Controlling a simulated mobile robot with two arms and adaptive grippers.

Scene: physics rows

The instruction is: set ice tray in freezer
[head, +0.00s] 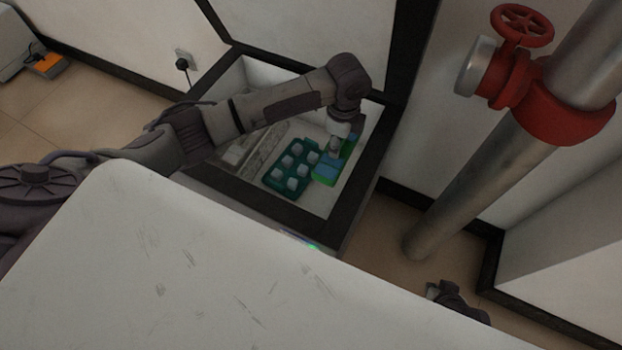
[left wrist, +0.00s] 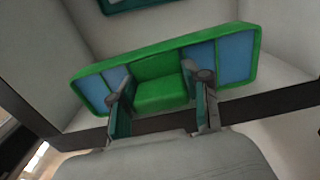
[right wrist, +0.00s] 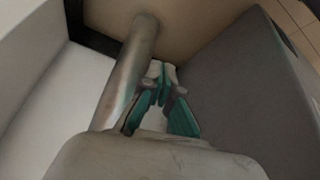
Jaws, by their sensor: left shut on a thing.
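A teal tray (head: 290,168) with several pale cubes sits inside the open freezer (head: 352,203). Its edge shows at the top of the left wrist view (left wrist: 130,4). My left gripper (head: 333,152) reaches down into the freezer. It is shut on a green-and-blue tray-like piece (head: 326,173), at the right of the teal tray. In the left wrist view the fingers (left wrist: 163,96) straddle the green middle of this piece (left wrist: 160,90), which has blue panels at both ends. I cannot tell if it touches the freezer floor. My right gripper (right wrist: 162,105) is open and empty, outside the freezer.
The freezer lid (head: 320,30) stands raised behind. A pale scratched surface (head: 190,260) fills the foreground. A metal pipe (head: 470,185) with a red valve wheel (head: 522,25) stands at the right. An outlet with a plug (head: 183,62) is on the back wall.

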